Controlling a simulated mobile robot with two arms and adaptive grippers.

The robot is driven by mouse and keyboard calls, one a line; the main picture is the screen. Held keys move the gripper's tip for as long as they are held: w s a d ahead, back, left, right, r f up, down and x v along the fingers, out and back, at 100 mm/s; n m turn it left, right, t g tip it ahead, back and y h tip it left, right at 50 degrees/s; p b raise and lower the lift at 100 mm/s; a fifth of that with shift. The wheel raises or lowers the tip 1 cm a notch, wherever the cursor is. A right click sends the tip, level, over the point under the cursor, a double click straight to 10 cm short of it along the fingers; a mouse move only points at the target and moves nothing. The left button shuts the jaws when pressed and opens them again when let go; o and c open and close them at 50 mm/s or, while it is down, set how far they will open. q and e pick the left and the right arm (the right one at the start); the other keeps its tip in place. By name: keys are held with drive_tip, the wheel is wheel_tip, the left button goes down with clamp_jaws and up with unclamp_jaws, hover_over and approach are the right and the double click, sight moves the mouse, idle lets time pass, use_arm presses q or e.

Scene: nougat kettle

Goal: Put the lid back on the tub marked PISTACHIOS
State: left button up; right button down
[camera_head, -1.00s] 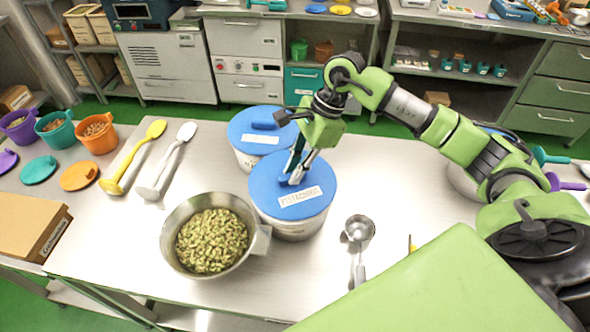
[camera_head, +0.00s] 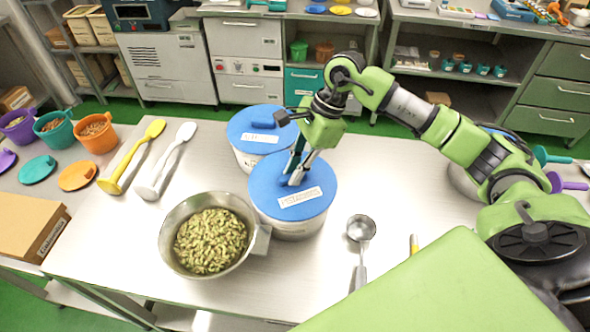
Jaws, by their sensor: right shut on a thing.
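The tub marked PISTACHIOS (camera_head: 293,229) stands on the steel table, a white tub with its blue lid (camera_head: 312,185) on top. The lid looks level and covers the tub's mouth; whether it is fully seated I cannot tell. My right gripper (camera_head: 292,177) comes down from above and is shut on the lid's handle, which its fingers mostly hide. My left gripper is not in view.
A second tub with a blue lid (camera_head: 252,124) stands just behind. A metal pan of green pistachios (camera_head: 211,240) is close at the left front. A metal scoop (camera_head: 361,230) lies to the right.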

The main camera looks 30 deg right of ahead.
drive_tip(key=shift+f+b, duration=0.15)
drive_tip(key=shift+b, duration=0.25)
idle(0.5)
idle(0.3)
drive_tip(key=c, duration=1.9)
unclamp_jaws()
drive_tip(key=o, duration=0.5)
drive_tip(key=shift+r+p, duration=1.7)
drive_tip(key=shift+r, duration=1.85)
